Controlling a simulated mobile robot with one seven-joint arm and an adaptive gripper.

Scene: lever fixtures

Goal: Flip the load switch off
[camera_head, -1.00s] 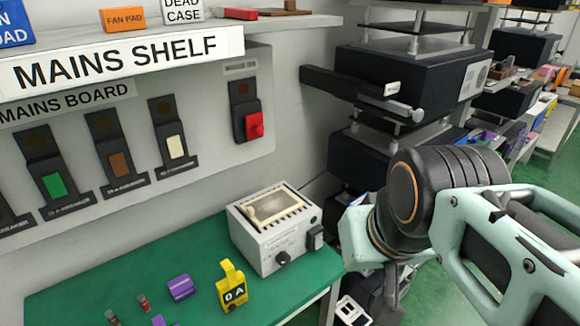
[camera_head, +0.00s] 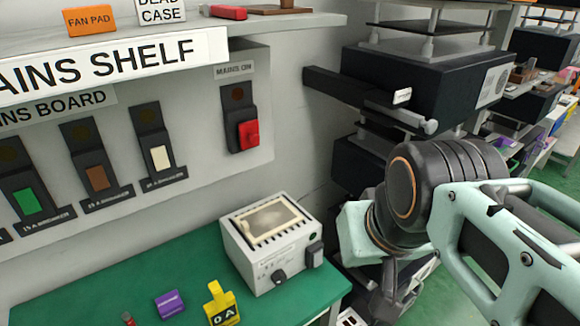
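No label in view clearly reads load switch. A white instrument box (camera_head: 268,248) stands on the green bench, with a window on top, a black knob (camera_head: 280,277) on its front and a small black switch-like part (camera_head: 314,254) at its right end. Its small front print is unreadable. A red switch (camera_head: 248,134) under a MAINS ON label is on the wall board. My gripper (camera_head: 388,302) hangs below my wrist, right of the box and apart from it. Its fingers are small, dark and partly hidden, so their opening is unclear.
Breakers with green (camera_head: 26,201), brown (camera_head: 97,177) and white (camera_head: 160,158) levers line the board. A purple block (camera_head: 169,303) and a yellow tag (camera_head: 222,304) lie on the green bench (camera_head: 110,270). Dark stacked equipment (camera_head: 425,75) stands behind my arm.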

